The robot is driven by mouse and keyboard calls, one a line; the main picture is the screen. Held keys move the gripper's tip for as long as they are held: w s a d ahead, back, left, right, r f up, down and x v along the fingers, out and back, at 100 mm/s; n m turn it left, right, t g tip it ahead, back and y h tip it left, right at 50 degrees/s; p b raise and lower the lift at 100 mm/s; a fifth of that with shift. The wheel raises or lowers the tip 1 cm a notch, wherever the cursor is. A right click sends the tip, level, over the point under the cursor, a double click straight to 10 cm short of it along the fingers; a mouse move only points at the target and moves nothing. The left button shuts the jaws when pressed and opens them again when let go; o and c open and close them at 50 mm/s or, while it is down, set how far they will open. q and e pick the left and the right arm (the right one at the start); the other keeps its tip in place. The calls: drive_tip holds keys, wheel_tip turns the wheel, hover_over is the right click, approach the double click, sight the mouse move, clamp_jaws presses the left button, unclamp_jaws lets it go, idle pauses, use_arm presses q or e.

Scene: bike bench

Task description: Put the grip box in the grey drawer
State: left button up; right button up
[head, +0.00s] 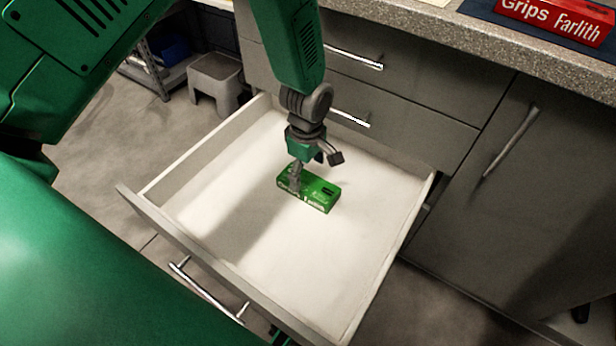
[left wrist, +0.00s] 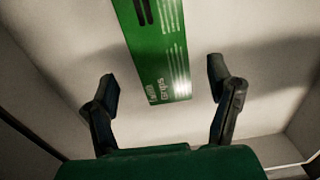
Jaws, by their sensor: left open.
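The green grip box (head: 318,195) lies inside the open grey drawer (head: 190,238), near the middle of its pale floor. My left gripper (head: 313,170) is above the drawer floor, over the left end of the box in the head view. In the left wrist view, the fingers of my left gripper (left wrist: 162,95) are spread wide and hold nothing. The box (left wrist: 155,45) shows there beyond and partly between the fingertips, with a gap on each side. Its far end is cut off by the frame. My right gripper is not in view.
A red "Grips Farlith" box (head: 555,18) sits on the speckled worktop (head: 480,45) above. Two shut drawers (head: 400,105) and a cupboard door (head: 520,190) are behind and right of the open drawer. A grey step stool (head: 215,80) stands on the floor behind. The drawer floor around the box is clear.

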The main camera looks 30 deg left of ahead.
sight(309, 183)
use_arm(q)
wheel_tip(309, 183, up, 6)
drive_tip(key=p, duration=0.1)
drive_tip(key=shift+d+p, duration=0.2)
drive_tip(key=shift+p, duration=0.2)
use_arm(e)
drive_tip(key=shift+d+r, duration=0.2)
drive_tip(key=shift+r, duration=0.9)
